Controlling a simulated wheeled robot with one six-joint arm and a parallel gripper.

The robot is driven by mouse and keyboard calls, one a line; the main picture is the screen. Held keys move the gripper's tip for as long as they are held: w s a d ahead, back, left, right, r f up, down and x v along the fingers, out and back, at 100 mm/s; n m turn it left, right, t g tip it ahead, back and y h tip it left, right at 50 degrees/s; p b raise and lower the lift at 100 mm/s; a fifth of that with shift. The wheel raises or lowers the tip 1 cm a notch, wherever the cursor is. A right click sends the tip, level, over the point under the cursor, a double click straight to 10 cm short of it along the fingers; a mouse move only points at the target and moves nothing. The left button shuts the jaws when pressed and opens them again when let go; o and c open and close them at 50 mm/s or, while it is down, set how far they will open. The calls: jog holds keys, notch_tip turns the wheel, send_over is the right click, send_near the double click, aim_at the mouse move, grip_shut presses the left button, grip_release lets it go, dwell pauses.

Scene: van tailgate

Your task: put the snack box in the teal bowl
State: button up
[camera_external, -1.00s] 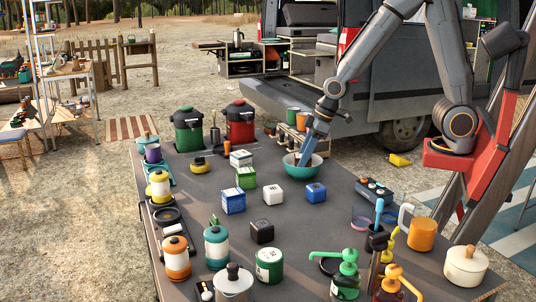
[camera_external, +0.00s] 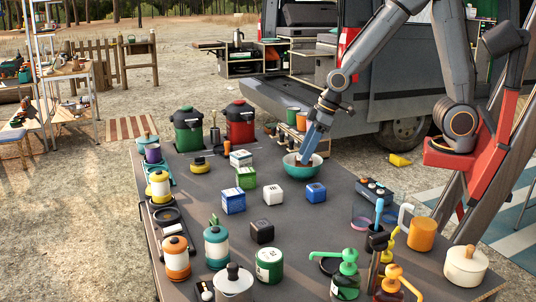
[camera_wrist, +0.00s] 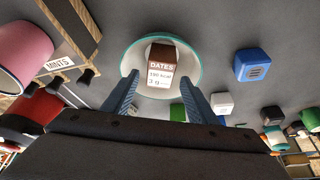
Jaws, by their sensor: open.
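The snack box is a brown and white box labelled DATES (camera_wrist: 161,66). It sits inside the teal bowl (camera_wrist: 194,50), which stands on the grey table. In the external view the bowl (camera_external: 304,173) is at the table's far right, with the box partly hidden behind my fingers. My gripper (camera_external: 306,160) points down over the bowl. In the wrist view its blue fingers (camera_wrist: 158,80) are spread apart, one on each side of the box's near end, with gaps showing. It is open and holds nothing.
A blue box (camera_external: 316,192), a white box (camera_external: 272,194) and a green box (camera_external: 246,177) stand near the bowl. A wooden caddy with cups (camera_external: 292,133) is just behind it. Red (camera_external: 240,128) and green (camera_external: 187,132) canisters stand at the back left.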

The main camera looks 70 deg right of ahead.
jog(key=v, duration=0.9)
jog(key=s+d+f+m+g+h, duration=0.1)
jog(key=s+d+f+m+g, duration=0.3)
jog(key=s+d+f, duration=0.6)
jog(key=shift+s+d+f+h, duration=0.35)
jog(key=shift+s+d, duration=0.4)
jog(key=shift+s, duration=0.3)
